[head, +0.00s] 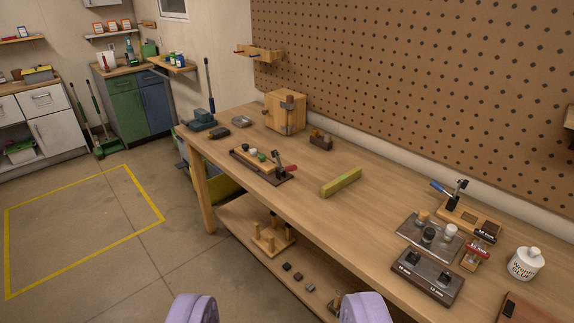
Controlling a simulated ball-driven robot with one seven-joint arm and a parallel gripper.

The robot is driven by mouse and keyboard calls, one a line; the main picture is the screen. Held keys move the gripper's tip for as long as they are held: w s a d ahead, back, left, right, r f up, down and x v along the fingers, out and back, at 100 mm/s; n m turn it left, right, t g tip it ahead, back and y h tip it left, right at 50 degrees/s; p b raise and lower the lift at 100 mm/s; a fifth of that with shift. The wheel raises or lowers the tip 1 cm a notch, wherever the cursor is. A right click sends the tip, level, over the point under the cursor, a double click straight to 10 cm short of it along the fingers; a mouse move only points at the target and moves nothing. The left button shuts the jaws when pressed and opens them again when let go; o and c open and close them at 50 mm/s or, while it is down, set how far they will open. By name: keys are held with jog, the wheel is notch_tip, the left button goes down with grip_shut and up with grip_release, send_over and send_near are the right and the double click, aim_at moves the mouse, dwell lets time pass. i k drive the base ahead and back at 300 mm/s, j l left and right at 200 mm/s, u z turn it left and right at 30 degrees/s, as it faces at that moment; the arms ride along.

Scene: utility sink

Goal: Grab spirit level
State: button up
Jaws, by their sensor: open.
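My gripper (278,310) shows as two lilac fingertips at the bottom edge of the head view. The fingers are wide apart with nothing between them. They are in front of the bench and well short of the bar.
Left of the bar is a dark tray (262,167) with small items. A wooden box (285,111) stands at the back. At right are a metal plate (430,238), a dark block (427,276) and a glue bottle (525,263). Bench around the bar is clear. Floor at left is open.

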aim_at(332, 187)
jog(key=i+j+u, duration=0.1)
jog(key=i+u, duration=0.3)
jog(key=i, duration=0.2)
jog(key=i+u, duration=0.4)
jog(key=i, duration=0.2)
jog(key=i+z, duration=0.35)
jog(key=i, duration=0.2)
jog(key=i+j+z, duration=0.1)
jog(key=i+z, duration=0.25)
jog(key=i, duration=0.2)
jog(key=i+l+z, duration=0.1)
jog(key=i+z, duration=1.05)
jog(key=k, duration=0.1)
